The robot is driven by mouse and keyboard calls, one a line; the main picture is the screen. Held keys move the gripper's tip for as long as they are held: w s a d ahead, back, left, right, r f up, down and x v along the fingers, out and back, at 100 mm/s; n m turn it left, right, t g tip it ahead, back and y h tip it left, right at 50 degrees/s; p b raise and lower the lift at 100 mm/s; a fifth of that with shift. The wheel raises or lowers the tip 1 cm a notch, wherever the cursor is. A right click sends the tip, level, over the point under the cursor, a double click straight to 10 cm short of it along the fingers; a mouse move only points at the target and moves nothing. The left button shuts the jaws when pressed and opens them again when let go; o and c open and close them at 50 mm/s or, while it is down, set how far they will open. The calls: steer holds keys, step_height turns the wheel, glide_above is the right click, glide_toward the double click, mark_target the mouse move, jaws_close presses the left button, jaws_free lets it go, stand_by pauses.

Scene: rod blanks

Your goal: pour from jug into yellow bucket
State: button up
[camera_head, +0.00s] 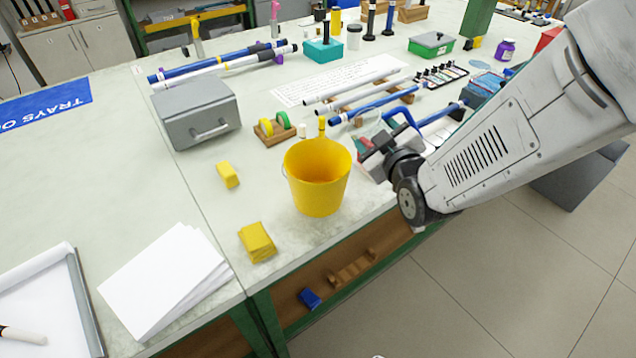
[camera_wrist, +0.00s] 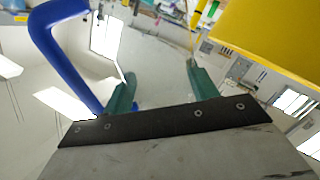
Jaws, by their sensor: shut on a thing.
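The yellow bucket (camera_head: 318,185) stands upright on the bench near its front edge, its open top facing up. It also fills the upper right of the wrist view (camera_wrist: 270,40). My gripper (camera_head: 372,155) is just right of the bucket's rim, at about rim height. Its teal fingers (camera_wrist: 162,88) are shut on the jug, a clear body with a blue handle (camera_head: 402,117). The blue handle is at the left of the wrist view (camera_wrist: 65,55). The jug's body is mostly hidden or see-through, so its contents and exact tilt cannot be made out.
A grey box (camera_head: 196,112) and a wooden holder with yellow and green rolls (camera_head: 273,128) stand behind and left of the bucket. Yellow blocks (camera_head: 228,175) and a yellow cloth stack (camera_head: 257,242) lie to the left. Tubes on racks (camera_head: 352,85) lie behind. The bench's front edge is close.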

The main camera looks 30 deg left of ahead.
stand_by(0.4)
steer(key=shift+n, duration=0.4)
steer(key=shift+f+n+h, duration=0.15)
steer(key=shift+n+h, duration=0.15)
steer(key=shift+f+n, duration=0.15)
steer(key=shift+n, duration=0.25)
stand_by(0.5)
stand_by(0.4)
